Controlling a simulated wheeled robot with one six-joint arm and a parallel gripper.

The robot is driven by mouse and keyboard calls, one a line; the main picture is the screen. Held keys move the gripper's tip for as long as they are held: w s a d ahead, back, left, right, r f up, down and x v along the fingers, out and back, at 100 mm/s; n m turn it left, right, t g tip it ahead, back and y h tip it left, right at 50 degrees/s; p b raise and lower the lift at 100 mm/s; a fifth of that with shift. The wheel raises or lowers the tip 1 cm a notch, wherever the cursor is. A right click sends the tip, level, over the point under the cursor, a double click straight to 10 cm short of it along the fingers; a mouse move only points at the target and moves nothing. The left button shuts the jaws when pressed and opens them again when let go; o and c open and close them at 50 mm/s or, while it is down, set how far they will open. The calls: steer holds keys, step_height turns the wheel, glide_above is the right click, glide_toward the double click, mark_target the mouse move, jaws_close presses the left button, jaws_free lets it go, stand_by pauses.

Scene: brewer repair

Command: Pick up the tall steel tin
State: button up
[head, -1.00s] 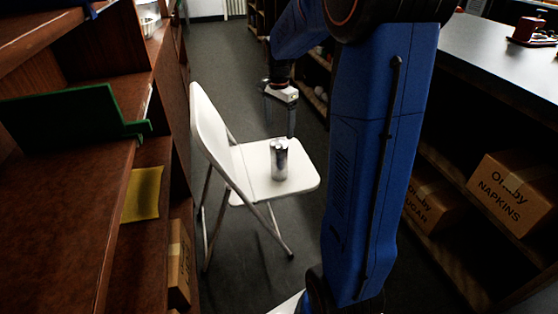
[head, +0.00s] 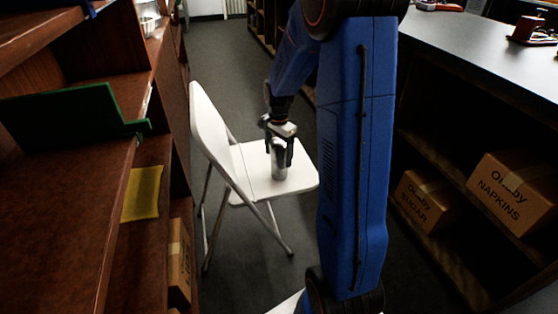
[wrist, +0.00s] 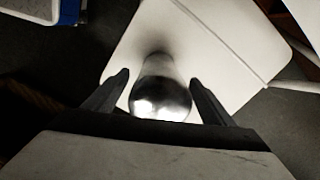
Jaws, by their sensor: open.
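The tall steel tin (head: 279,164) stands upright on the seat of a white folding chair (head: 252,183). My gripper (head: 279,160) is over the tin in the head view, with its fingers pointing down on either side of the tin's upper part. In the wrist view the tin (wrist: 161,98) shows its shiny rounded top between the two open fingers of my gripper (wrist: 160,90). Gaps show between the tin and both fingers there. The gripper hides part of the tin's top in the head view.
The chair's back rises left of the tin. A brown shelf (head: 70,215) with a green bracket-like piece (head: 65,115) and a yellow cloth-like piece (head: 142,194) stands at left. A counter (head: 470,65) with boxes marked napkins (head: 508,190) and sugar (head: 425,200) is at right.

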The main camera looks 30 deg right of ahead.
steer(key=shift+f, duration=1.2)
steer(key=c, duration=1.3)
